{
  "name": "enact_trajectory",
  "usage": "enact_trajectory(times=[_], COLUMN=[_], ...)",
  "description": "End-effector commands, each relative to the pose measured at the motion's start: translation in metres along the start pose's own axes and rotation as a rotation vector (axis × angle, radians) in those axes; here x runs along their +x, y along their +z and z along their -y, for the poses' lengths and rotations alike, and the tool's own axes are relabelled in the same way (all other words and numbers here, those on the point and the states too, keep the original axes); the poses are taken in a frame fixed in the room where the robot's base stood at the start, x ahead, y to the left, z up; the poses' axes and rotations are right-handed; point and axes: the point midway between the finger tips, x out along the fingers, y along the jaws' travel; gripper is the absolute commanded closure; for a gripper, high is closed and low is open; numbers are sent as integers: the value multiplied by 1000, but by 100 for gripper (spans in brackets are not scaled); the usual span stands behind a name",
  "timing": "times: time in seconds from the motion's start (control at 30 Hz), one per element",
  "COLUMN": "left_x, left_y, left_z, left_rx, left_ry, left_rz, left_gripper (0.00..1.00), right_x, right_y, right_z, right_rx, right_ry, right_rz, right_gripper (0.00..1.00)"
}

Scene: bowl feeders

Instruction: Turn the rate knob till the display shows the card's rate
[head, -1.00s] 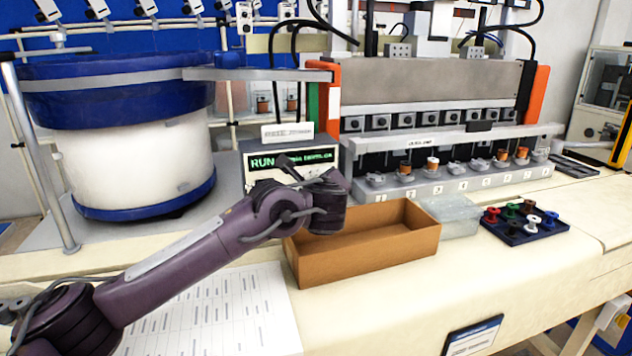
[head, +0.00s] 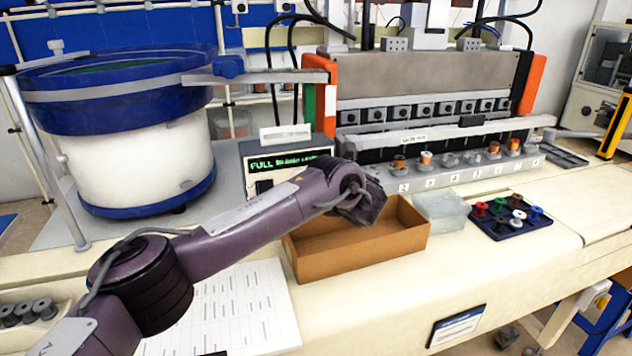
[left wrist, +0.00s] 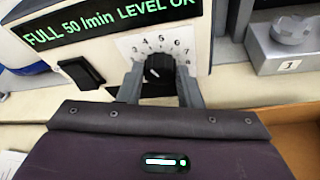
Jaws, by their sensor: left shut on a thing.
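The feeder's control box (head: 262,182) stands beside the bowl; its green display (head: 285,163) is partly hidden by my arm in the head view. In the left wrist view the display (left wrist: 110,25) reads "FULL 50 /min LEVEL OK". Below it is the dark rate knob (left wrist: 157,68) on a white numbered dial (left wrist: 140,46). My left gripper (left wrist: 160,92) is shut on the knob, one finger on each side. A small white card (head: 285,132) stands on top of the box; its writing is unreadable. My right gripper is out of view.
A blue-and-white bowl feeder (head: 130,150) stands left. An open cardboard box (head: 355,262) lies below my left wrist, with a clear container (head: 445,212) and a spool tray (head: 508,228) to its right. A paper sheet (head: 245,315) lies in front. A black rocker switch (left wrist: 80,72) is beside the knob.

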Motion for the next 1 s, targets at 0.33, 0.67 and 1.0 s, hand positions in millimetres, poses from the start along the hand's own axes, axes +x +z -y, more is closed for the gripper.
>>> enact_trajectory(times=[0.33,0.67,1.0], left_x=[0,1,1], left_y=[-2,-4,-4], left_z=[5,7,8], left_rx=[304,540,668], left_ry=[126,223,274], left_rz=[0,0,-1], left_gripper=[91,91,91], right_x=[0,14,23], right_y=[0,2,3], right_z=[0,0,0], right_rx=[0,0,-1], right_ry=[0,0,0], right_rz=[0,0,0], right_gripper=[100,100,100])
